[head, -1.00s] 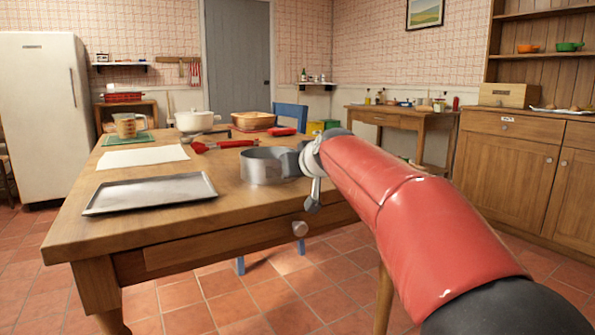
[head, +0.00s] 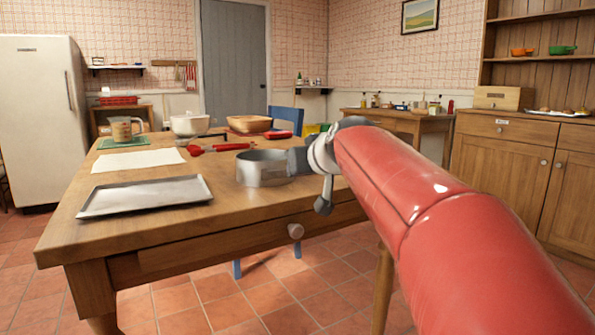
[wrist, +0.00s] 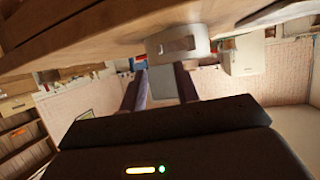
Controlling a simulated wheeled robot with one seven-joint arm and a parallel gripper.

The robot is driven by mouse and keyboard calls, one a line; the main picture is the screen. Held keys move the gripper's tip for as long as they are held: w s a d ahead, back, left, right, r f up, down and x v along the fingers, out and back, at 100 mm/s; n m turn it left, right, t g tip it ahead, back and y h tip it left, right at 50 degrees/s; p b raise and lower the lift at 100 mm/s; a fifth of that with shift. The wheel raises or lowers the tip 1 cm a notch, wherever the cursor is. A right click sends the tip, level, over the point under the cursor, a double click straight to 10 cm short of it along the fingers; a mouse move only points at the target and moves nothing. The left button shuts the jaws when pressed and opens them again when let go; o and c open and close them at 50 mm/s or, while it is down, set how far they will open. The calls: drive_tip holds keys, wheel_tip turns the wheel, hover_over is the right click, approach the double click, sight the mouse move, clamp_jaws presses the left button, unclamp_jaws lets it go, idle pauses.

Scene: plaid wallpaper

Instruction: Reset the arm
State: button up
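My gripper (head: 297,160) is at the end of my red arm, at the right side of the wooden table (head: 150,232). In the wrist view its two dark fingers (wrist: 160,80) stand apart with nothing between them, so it is open. A grey metal ring (head: 263,168) sits on the table just left of the gripper in the head view. The ring also shows beyond the fingertips in the wrist view (wrist: 178,43). I cannot tell whether fingers and ring touch.
The table also holds a metal tray (head: 146,196), white paper (head: 138,160), a measuring cup (head: 122,129), a white pot (head: 190,124), a tan bowl (head: 249,124) and a red-handled tool (head: 220,148). A blue chair (head: 284,118) stands behind. Floor in front is open.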

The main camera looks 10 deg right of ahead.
drive_tip(key=shift+s+r, duration=0.15)
drive_tip(key=shift+s, duration=0.25)
drive_tip(key=s+f+m+g+h, duration=0.2)
drive_tip(key=s+f+g, duration=0.6)
drive_tip(key=s+f, duration=2.15)
wheel_tip(320, 180, up, 14)
drive_tip(key=p, duration=1.3)
drive_tip(key=shift+s+a+r, duration=0.2)
drive_tip(key=shift+s+a, duration=0.15)
drive_tip(key=shift+s, duration=0.1)
